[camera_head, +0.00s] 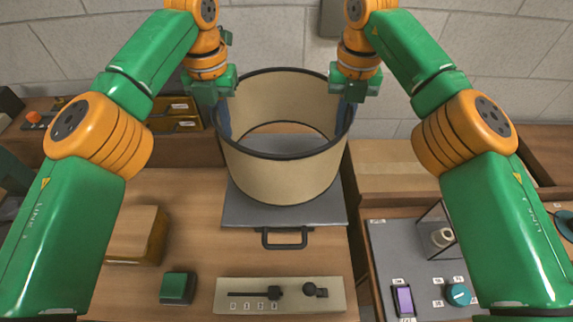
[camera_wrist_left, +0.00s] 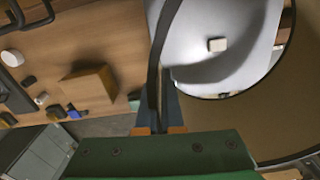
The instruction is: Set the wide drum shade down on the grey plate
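The wide drum shade (camera_head: 282,175) is a beige open cylinder with dark rims. It is upright over the grey plate (camera_head: 240,212), with its lower edge within the plate's outline in the head view. I cannot tell whether it touches the plate. My left gripper (camera_head: 224,122) is shut on the shade's left wall. In the left wrist view, the blue fingers (camera_wrist_left: 172,108) are at the dark rim, and the shade's inner wall (camera_wrist_left: 285,95) fills the right side. My right gripper (camera_head: 345,112) is shut on the right wall. The shade hides the plate's back part.
The plate has a dark handle (camera_head: 285,240) at its front. A panel with a slider (camera_head: 280,294) lies before it. A green block (camera_head: 178,287) and a wooden block (camera_head: 137,236) are at left.

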